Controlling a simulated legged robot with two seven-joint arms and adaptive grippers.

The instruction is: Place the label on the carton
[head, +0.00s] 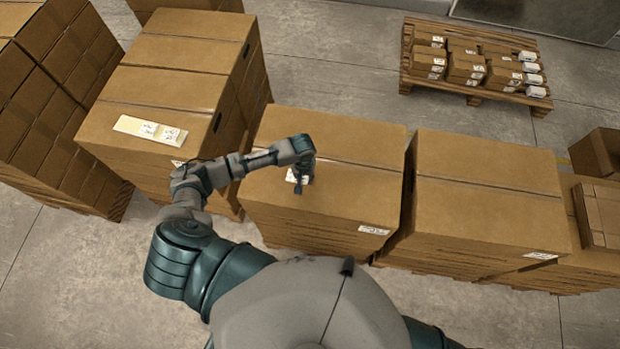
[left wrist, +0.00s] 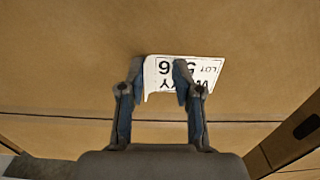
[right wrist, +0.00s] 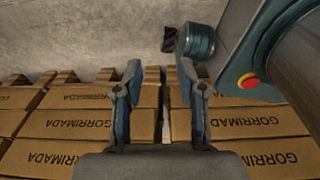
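The label (left wrist: 208,72), white with black print, lies on top of the middle carton (head: 350,190), near the tape seam; its lower edge looks slightly curled. It also shows beside my gripper in the head view (head: 291,178). My left gripper (left wrist: 160,75) is open right over it, fingers apart. One finger overlaps the label and the other is at its edge; I cannot tell whether they touch it. My right gripper (right wrist: 158,70) is open and empty in the right wrist view, above brown boxes; the head view does not show it.
A pale backing strip with printed labels (head: 150,129) lies on the left carton (head: 165,95). Another large carton (head: 485,195) stands at the right. A pallet (head: 405,70) with small boxes is at the back. Boxes marked GORRIMADA (right wrist: 80,127) are under my right wrist.

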